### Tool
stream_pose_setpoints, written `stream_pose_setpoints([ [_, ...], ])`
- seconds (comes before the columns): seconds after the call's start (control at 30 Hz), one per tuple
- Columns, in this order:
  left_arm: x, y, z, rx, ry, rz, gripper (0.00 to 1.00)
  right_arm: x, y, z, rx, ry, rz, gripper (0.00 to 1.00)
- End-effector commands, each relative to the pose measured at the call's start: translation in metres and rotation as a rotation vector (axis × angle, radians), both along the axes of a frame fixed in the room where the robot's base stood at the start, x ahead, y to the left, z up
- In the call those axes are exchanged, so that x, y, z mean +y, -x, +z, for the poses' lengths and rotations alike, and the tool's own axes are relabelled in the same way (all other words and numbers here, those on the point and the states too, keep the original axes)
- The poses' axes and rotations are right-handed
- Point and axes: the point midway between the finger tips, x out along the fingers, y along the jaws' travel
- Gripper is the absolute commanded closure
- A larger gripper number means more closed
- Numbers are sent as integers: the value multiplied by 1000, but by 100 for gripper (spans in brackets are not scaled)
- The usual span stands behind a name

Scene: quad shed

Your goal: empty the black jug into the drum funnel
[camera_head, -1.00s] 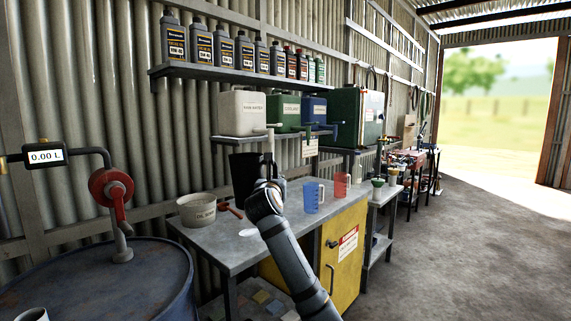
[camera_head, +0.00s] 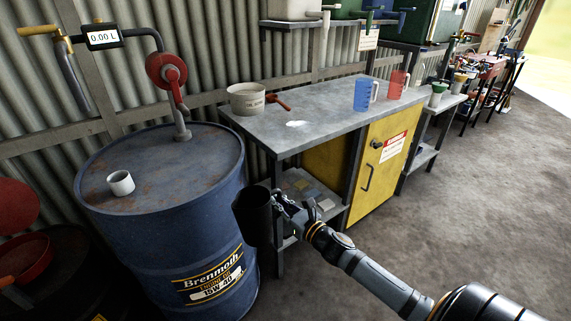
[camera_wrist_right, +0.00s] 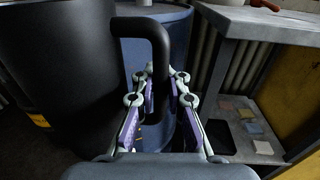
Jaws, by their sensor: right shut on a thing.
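The black jug (camera_head: 252,218) hangs roughly upright in the air in front of the blue drum's right side. My right gripper (camera_head: 280,203) is shut on its handle. In the right wrist view, the jug (camera_wrist_right: 58,75) fills the left side, and its handle (camera_wrist_right: 157,45) runs down between the fingers (camera_wrist_right: 160,95). The jug's contents are hidden. A red funnel (camera_head: 30,258) sits on a dark drum at the lower left, partly cut off by the picture edge. My left gripper is not in view.
The blue drum (camera_head: 210,215) carries a red hand pump (camera_head: 168,72) and a white cup (camera_head: 120,183). The metal workbench (camera_head: 320,128) holds a tub (camera_head: 246,98), a blue jug (camera_head: 362,95) and a red jug (camera_head: 398,85). The floor (camera_head: 460,210) at right is open.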

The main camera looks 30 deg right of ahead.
Motion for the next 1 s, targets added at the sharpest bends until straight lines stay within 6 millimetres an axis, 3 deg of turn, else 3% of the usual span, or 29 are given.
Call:
stream_pose_setpoints([
  [0.1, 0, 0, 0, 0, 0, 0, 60, 15, 18, -24, 2, -8, 55, 100],
  [0.3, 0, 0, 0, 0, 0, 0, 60, 40, 37, -49, -2, -11, 72, 100],
  [1.0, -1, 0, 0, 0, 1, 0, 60, 100, 38, -51, -4, -14, -156, 100],
])
